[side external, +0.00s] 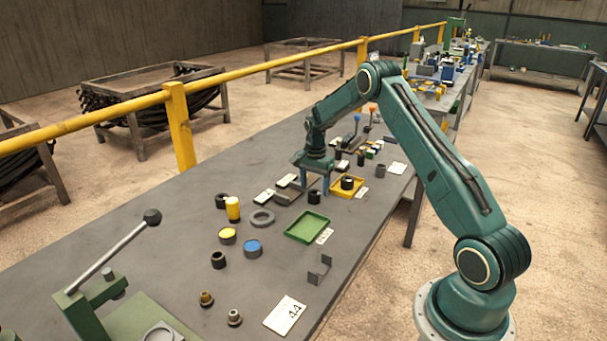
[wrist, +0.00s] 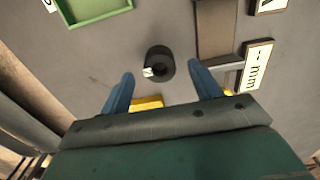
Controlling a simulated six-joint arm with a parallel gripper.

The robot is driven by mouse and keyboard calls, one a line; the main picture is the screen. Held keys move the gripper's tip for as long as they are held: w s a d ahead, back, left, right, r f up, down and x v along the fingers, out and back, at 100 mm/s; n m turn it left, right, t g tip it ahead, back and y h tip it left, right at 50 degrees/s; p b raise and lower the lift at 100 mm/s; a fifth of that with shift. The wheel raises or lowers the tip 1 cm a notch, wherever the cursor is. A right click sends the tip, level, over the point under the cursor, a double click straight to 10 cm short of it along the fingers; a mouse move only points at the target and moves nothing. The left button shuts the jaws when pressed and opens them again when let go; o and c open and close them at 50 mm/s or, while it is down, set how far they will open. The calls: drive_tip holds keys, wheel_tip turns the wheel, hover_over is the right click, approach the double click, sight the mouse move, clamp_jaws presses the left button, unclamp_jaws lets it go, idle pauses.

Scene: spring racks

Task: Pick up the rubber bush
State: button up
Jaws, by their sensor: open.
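A short black cylinder with a round hole, which looks like a rubber bush (side external: 314,197), stands upright on the grey bench between the green tray and my gripper. In the wrist view the bush (wrist: 166,57) shows from above as a thick black ring with a small white patch on its near left side. My gripper (side external: 311,187) points down at the bench, its two blue fingers apart and empty. In the wrist view the ring appears between and just beyond the fingertips. I see no contact. Similar black pieces stand elsewhere, one by the yellow cylinder (side external: 221,201) and one further forward (side external: 218,260).
A yellow tray (side external: 336,190) holding a black piece lies close beside my gripper. The green tray (side external: 296,235) lies nearer the camera. A grey plate (wrist: 215,35) and white label cards (wrist: 256,65) lie beside the bush. A lever press (side external: 105,255) stands at front left.

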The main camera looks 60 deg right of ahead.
sight(314, 193)
drive_tip(key=shift+f, duration=1.65)
drive_tip(key=c, duration=1.1)
